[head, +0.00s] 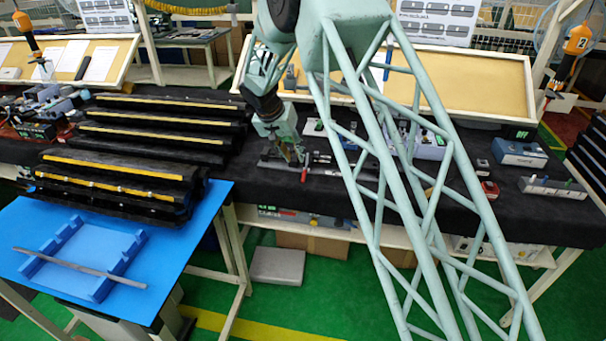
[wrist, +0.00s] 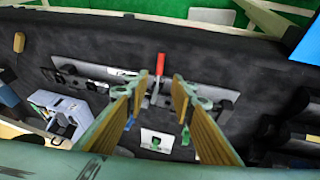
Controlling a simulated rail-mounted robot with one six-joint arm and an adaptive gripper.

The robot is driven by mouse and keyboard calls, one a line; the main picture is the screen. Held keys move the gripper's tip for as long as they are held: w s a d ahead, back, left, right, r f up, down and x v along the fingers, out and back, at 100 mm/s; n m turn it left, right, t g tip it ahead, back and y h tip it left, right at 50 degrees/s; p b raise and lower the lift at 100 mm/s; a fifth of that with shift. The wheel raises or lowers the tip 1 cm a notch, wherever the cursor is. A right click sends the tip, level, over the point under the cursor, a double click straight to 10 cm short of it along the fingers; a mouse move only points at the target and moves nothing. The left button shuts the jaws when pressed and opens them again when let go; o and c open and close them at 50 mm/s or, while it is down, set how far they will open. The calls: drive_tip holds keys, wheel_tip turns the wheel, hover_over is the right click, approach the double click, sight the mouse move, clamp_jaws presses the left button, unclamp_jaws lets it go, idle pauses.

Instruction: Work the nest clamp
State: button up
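The nest clamp is a toggle clamp with a red handle (wrist: 161,64) on a long metal fixture plate (wrist: 105,70) on the black-covered bench. My gripper (wrist: 160,84) is above the fixture in the wrist view, with its fingers apart. The red handle shows in the gap between the fingertips, a little beyond them; I cannot tell whether they touch it. In the head view my gripper (head: 298,160) points down at the fixture, and the red handle (head: 304,173) shows just below it. My fingers and arm hide part of the clamp.
A blue stand (head: 190,232) at left holds a cradle with a long thin strip (head: 80,267). Black racks with yellow edges (head: 140,150) stand left of the fixture. Small devices, including a grey-blue box (head: 518,153), lie on the bench to the right.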

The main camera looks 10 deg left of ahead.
sight(304, 174)
drive_tip(key=shift+p+x, duration=0.4)
drive_tip(key=shift+x, duration=6.2)
drive_tip(key=shift+c, duration=0.3)
clamp_jaws()
